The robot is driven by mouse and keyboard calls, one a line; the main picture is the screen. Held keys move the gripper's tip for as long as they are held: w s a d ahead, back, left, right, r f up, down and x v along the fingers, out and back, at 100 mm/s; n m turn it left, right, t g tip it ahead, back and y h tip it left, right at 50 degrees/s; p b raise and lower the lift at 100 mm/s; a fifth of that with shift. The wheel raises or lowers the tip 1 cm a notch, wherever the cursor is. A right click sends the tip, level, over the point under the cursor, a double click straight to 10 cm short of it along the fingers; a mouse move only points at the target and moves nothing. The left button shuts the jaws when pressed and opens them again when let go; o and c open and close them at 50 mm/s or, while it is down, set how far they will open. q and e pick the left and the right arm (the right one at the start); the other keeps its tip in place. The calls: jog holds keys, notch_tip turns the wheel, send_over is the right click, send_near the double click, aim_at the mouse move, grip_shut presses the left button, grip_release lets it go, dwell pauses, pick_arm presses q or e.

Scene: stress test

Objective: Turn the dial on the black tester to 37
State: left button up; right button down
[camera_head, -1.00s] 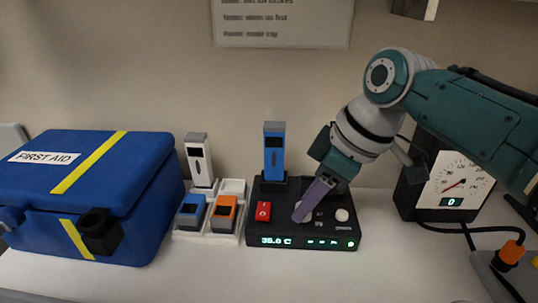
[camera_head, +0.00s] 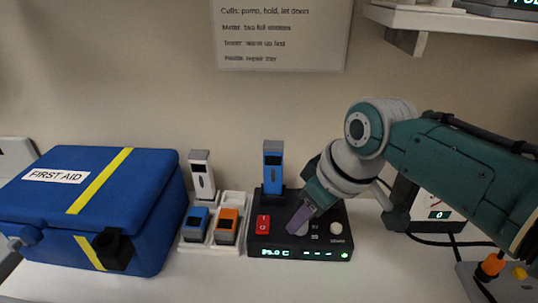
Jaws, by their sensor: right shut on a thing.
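The black tester (camera_head: 262,252) sits on the white counter, with a red switch (camera_head: 263,222) at its left and a round white knob (camera_head: 337,229) at its right. Its green display (camera_head: 275,252) is slightly blurred and seems to read 39.0 C. A blue handheld thermometer (camera_head: 273,160) stands upright at the tester's back. My right gripper (camera_head: 298,224) has purple fingers pointing down onto the middle of the tester's top. It is shut on the dial, which the fingers mostly hide. My left gripper is not in view.
A white tray (camera_head: 230,248) with a white, a blue and an orange device stands left of the tester. A blue first aid box (camera_head: 60,235) fills the left. A gauge (camera_head: 440,214) stands behind my right arm. A shelf (camera_head: 460,22) overhangs at upper right.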

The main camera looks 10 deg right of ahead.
jog(key=shift+a+r+m+h+p, duration=0.15)
jog(key=shift+m+h+p, duration=0.25)
jog(key=shift+m+p, duration=0.55)
jog(key=shift+m+t+h, duration=0.3)
jog(key=shift+m+h, duration=0.1)
jog(key=shift+m, duration=0.95)
jog(key=c, duration=0.6)
grip_release()
